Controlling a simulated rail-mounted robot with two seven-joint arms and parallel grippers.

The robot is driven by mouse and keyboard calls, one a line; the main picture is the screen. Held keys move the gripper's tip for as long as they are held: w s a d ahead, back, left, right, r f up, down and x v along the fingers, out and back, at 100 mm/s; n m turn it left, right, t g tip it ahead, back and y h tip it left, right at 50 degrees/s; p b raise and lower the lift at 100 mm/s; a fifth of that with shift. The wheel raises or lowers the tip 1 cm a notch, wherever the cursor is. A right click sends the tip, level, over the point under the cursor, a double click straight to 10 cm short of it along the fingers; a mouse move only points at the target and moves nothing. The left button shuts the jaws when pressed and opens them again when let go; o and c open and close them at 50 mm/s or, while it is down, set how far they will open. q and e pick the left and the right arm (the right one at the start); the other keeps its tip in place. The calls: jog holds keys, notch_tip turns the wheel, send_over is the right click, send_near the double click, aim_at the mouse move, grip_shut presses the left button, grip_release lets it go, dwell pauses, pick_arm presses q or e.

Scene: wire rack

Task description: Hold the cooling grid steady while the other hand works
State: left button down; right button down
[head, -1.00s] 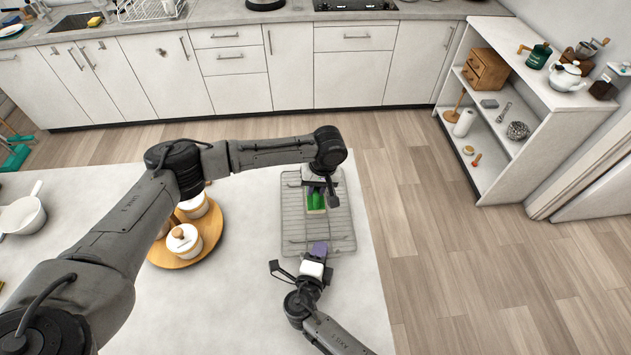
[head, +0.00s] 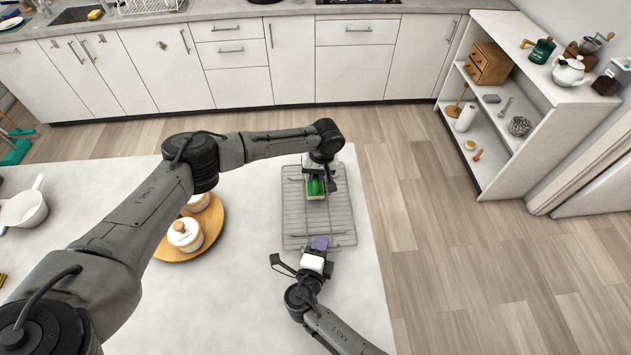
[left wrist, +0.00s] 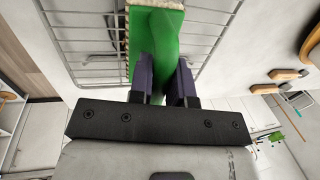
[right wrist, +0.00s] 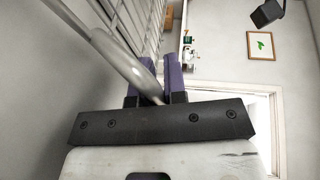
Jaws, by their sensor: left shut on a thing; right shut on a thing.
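The wire cooling grid (head: 292,225) lies on the white counter near its right edge. It also shows in the left wrist view (left wrist: 85,30) and the right wrist view (right wrist: 150,22). My right gripper (head: 320,242) is at its near edge, with the purple fingers (right wrist: 165,82) shut on a grey metal bar of the grid. My left gripper (head: 318,176) is over the far part of the grid, shut on a green brush-like tool (left wrist: 163,40) with a pale edge. The tool (head: 315,189) is above or touching the wires; I cannot tell which.
A white pan (head: 24,208) is at the far left. The counter left of my right gripper is clear.

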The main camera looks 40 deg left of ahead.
pick_arm(q)
jog(key=shift+w+a, duration=1.7)
jog(key=shift+s+d, duration=3.4)
jog(key=shift+d, duration=0.05)
jog(key=shift+s, duration=0.3)
jog(key=shift+a, duration=0.2)
jog(key=shift+w+a, duration=3.35)
jog(key=shift+a, duration=0.05)
jog(key=shift+s+d, duration=3.4)
jog(key=shift+d, duration=0.05)
jog(key=shift+s+d+r, duration=0.1)
jog(key=shift+r, duration=0.05)
notch_tip(320, 180, up, 8)
